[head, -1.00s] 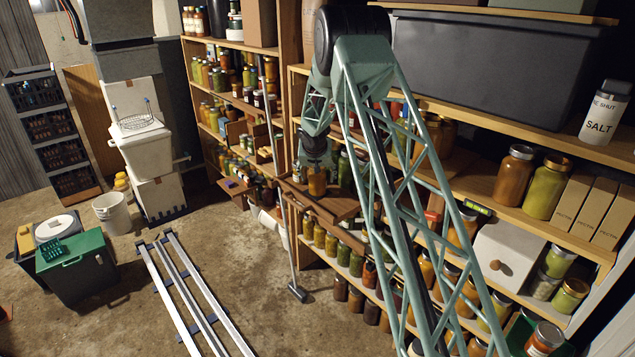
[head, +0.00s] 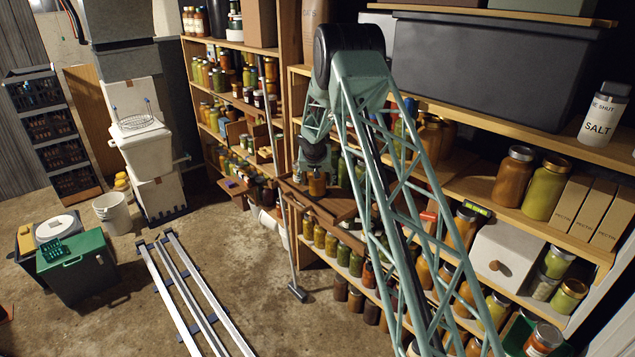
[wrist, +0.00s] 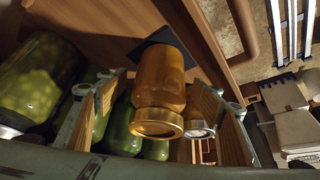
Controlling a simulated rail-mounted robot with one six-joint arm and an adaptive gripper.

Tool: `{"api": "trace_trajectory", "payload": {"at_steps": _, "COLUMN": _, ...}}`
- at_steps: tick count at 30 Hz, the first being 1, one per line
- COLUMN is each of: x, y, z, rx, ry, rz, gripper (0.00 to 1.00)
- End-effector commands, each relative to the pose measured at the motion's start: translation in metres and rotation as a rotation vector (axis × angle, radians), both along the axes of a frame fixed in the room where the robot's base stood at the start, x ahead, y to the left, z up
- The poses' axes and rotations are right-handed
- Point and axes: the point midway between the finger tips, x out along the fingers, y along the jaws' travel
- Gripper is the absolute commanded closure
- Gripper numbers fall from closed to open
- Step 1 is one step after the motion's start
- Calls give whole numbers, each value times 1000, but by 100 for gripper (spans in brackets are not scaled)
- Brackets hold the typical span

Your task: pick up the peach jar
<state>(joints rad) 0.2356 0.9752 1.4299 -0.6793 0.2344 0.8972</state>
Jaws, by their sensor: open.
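The peach jar, amber-orange with a gold lid, stands on a wooden pull-out board in the head view (head: 317,184). In the wrist view the jar (wrist: 160,75) shows large in the middle, lid toward the camera. My gripper (wrist: 163,100) is open, with one padded finger on each side of the jar. Gaps show between the jar and both fingers, so no grip is seen. In the head view my gripper (head: 316,160) is just above and around the lid; its fingers are too small to make out.
Green jars (wrist: 122,128) stand close beside the jar, and a large green jar (wrist: 38,80) is at left. A dark square patch (wrist: 152,46) lies at the jar's base. The wooden board (head: 330,207) juts from shelves full of jars. Open floor lies left.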

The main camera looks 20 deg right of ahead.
Motion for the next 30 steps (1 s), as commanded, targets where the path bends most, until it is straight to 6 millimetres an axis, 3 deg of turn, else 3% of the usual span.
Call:
{"api": "trace_trajectory", "payload": {"at_steps": 9, "x": 9, "y": -5, "z": -15, "rx": 0, "ry": 0, "rz": -1, "gripper": 39}}
{"api": "trace_trajectory", "payload": {"at_steps": 28, "x": 10, "y": -5, "z": -16, "rx": 1, "ry": -2, "rz": 0, "gripper": 39}}
{"api": "trace_trajectory", "payload": {"at_steps": 30, "x": 10, "y": -5, "z": -16, "rx": 0, "ry": -1, "rz": 1, "gripper": 45}}
